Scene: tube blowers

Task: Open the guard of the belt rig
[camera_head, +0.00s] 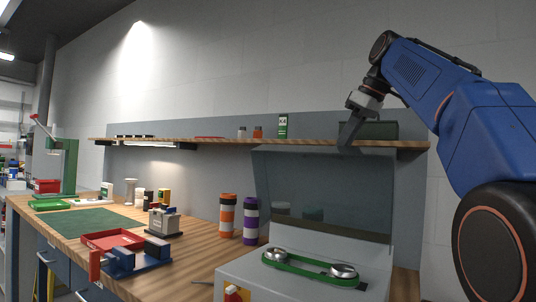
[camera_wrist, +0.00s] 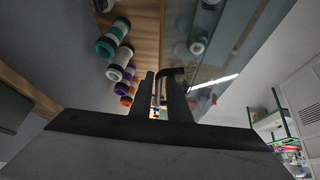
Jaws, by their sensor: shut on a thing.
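The belt rig (camera_head: 235,268) stands on the bench at the lower right, with a green belt (camera_head: 310,277) around two metal pulleys. Its guard (camera_head: 320,190), a clear tinted panel, stands raised and nearly upright behind the belt, so the pulleys are uncovered. My gripper (camera_head: 347,146) is at the guard's top edge, in front of the shelf. In the wrist view my gripper (camera_wrist: 164,100) is shut on the guard's dark handle (camera_wrist: 172,73), whose bent end shows between and beyond the fingers. The clear guard (camera_wrist: 205,50) extends beyond it there.
An orange bottle (camera_head: 228,216) and a purple bottle (camera_head: 250,222) stand just left of the guard. A blue vise (camera_head: 124,263), red tray (camera_head: 112,240) and green mat (camera_head: 85,221) occupy the bench's left.

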